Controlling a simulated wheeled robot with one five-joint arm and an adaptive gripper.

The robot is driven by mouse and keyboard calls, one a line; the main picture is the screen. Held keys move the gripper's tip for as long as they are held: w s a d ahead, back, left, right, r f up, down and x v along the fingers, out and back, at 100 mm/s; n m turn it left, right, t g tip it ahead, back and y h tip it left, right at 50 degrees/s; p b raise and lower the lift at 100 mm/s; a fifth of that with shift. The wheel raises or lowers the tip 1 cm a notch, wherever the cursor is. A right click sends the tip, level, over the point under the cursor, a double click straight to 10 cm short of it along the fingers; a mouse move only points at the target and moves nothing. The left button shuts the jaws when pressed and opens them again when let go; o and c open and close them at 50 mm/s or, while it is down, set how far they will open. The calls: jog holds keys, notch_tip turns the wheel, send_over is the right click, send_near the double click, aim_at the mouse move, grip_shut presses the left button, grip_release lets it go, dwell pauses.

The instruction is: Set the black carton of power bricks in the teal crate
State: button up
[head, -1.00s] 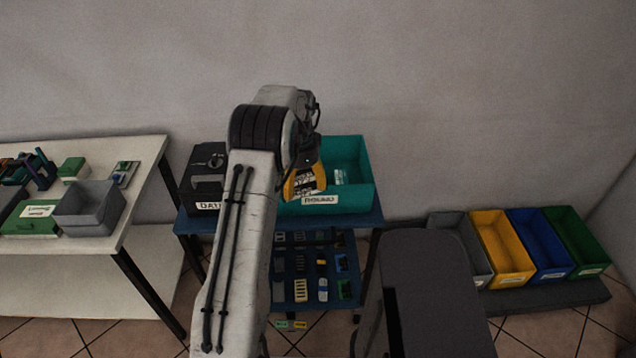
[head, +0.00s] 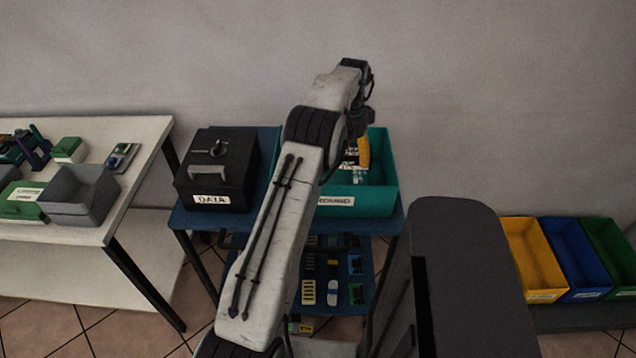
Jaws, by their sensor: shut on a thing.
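The teal crate (head: 382,199) stands on the blue cart, with a white label on its front; my arm hides its left part. My gripper (head: 361,153), with a yellow finger showing, is over the crate, mostly hidden behind my arm. It is shut on a small dark thing with white print, which looks like the black carton of power bricks (head: 348,160). The carton is at the crate's opening; I cannot tell whether it touches the bottom. Something pale with print also shows inside the crate, below the carton.
A black box labelled DATA (head: 222,180) stands left of the crate on the blue cart (head: 190,220). A lower shelf holds several small parts. A white table (head: 150,150) with a grey bin (head: 80,197) is at left. Yellow (head: 533,262), blue and green bins are at right.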

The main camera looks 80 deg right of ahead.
jog(key=w+f, duration=0.2)
jog(key=w, duration=0.1)
jog(key=w+a+f, duration=0.1)
jog(key=w+f, duration=0.1)
jog(key=w, duration=0.2)
jog(key=w+f, duration=0.2)
jog(key=w, duration=0.1)
jog(key=shift+w+a, duration=0.15)
jog(key=shift+a, duration=0.1)
jog(key=shift+f+p, duration=0.5)
jog(key=shift+f, duration=1.5)
jog(key=o, duration=1.2)
jog(key=shift+f, duration=0.1)
notch_tip(320, 180, up, 12)
